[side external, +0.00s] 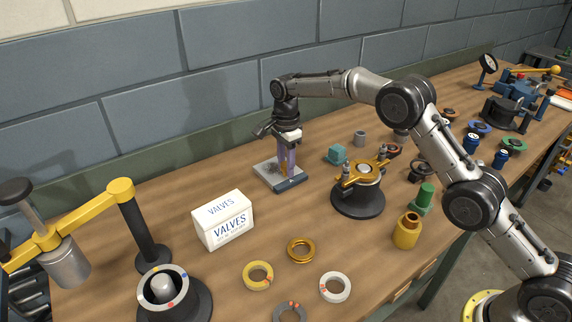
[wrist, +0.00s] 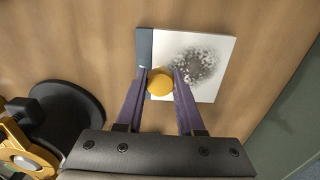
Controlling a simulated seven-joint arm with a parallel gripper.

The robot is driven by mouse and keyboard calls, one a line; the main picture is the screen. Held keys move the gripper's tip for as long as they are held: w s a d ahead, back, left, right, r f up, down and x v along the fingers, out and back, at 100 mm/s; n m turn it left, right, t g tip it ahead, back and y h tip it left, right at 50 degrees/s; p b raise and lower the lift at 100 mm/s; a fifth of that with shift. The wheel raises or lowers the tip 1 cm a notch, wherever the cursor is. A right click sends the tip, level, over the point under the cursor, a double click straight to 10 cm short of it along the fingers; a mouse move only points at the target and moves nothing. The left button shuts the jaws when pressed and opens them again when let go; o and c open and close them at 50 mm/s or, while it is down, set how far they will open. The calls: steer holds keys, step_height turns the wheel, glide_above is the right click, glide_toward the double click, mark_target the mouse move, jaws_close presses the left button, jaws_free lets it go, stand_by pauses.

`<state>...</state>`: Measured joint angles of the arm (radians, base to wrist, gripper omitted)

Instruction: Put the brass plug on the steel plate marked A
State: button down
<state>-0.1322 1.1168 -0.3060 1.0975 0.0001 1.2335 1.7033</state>
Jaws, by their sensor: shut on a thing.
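My gripper (side external: 287,172) is shut on the brass plug, which shows as a round golden top between the purple fingers in the wrist view (wrist: 160,82). In the side view the fingers mostly hide the plug. The steel plate (side external: 266,171) is a flat, light grey square with a dark, mottled patch and a dark strip along one edge. It also shows in the wrist view (wrist: 215,88). The fingers point down over the plate, close to its surface and near the dark strip. I cannot tell whether the plug touches the plate. The small mark on the strip is too small to read.
A black round fixture with a golden top (side external: 358,200) stands to the right of the plate. A teal block (side external: 337,155) lies between them and behind. A white VALVES box (side external: 222,220) stands at the front left. Several rings lie in front. Bare wood surrounds the plate.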

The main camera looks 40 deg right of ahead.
steer(key=shift+f, duration=0.1)
steer(key=c, duration=0.5)
jaws_free()
step_height(320, 180, up, 12)
steer(key=shift+r, duration=0.15)
